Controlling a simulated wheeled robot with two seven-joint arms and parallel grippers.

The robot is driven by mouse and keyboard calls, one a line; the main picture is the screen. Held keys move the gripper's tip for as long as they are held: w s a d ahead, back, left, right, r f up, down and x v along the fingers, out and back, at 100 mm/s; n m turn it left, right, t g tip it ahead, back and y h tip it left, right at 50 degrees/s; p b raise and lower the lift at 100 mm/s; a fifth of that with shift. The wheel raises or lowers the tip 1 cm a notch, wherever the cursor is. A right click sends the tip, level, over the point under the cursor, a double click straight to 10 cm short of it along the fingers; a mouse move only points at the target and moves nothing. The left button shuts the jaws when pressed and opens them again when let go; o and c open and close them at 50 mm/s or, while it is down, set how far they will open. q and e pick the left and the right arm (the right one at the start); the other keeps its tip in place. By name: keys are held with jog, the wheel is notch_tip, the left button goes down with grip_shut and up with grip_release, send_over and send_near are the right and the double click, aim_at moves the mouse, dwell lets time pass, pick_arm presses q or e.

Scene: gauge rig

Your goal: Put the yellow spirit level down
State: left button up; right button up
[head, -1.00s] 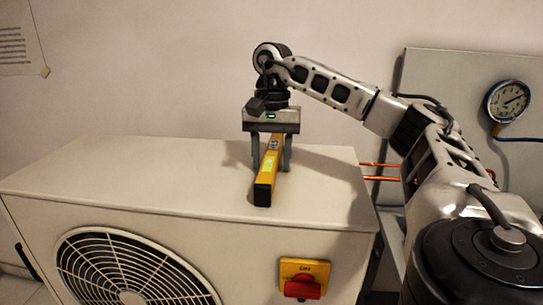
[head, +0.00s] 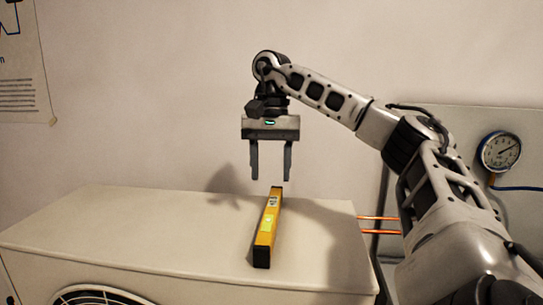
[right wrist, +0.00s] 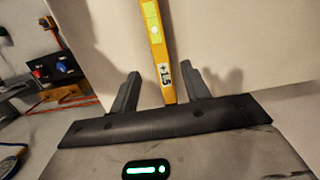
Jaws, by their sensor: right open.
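The yellow spirit level (head: 267,229) lies on the top of the white outdoor unit (head: 150,232), with its black end toward me. My right gripper (head: 270,179) is open and empty above the level's far end, clear of it. In the right wrist view the level (right wrist: 155,45) runs between the two fingers (right wrist: 160,82), and a "+1.5" label shows on it. My left gripper is not in view.
A pressure gauge (head: 500,151) with a blue hose is on a panel (head: 455,125) at the right. Copper pipes (head: 378,224) run beside the unit's right end. The unit's top is clear left of the level. A wall stands behind.

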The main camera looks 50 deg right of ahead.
jog(key=shift+d+r, duration=0.15)
jog(key=shift+r, duration=0.9)
